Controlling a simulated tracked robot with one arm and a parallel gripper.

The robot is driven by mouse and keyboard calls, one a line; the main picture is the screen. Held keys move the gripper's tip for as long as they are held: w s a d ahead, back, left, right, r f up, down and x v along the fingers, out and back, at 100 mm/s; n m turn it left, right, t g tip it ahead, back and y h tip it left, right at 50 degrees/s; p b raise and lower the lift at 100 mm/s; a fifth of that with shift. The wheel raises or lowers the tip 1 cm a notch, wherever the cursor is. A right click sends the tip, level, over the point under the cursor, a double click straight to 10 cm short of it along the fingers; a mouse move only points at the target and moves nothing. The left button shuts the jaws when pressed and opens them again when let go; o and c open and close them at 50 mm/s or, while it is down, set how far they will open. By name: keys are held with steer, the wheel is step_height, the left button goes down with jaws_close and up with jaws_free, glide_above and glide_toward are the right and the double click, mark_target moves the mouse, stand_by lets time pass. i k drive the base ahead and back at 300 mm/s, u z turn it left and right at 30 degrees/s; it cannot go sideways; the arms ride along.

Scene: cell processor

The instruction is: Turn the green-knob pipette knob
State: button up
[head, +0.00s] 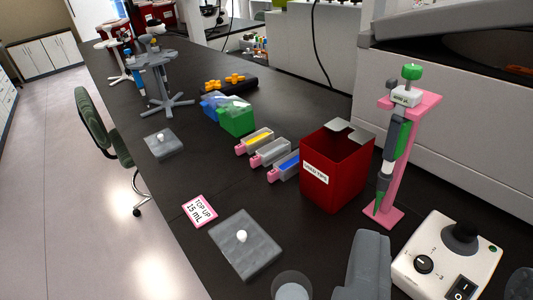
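The green-knob pipette (395,145) hangs upright on a pink stand (383,214) at the right, in front of a large grey-white machine. Its round green knob (412,72) is at the top, above a white collar; nothing touches it. The body is green, white and grey, with its tip low by the stand's foot. I cannot make out my gripper in this view. A grey rounded shape (364,266) is cut off by the bottom edge, and I cannot tell what it is.
A red bin (335,172) stands just left of the pipette stand. A white mixer (448,255) with a black cup is in front right. Colored reservoirs (270,152), tip boxes (236,118) and a grey pipette carousel (160,82) stand farther left.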

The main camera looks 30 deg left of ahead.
mark_target(412, 72)
steer(key=u, duration=0.25)
steer(key=k, duration=1.15)
steer(key=z, duration=0.7)
steer(key=i, duration=1)
steer(key=u, duration=0.1)
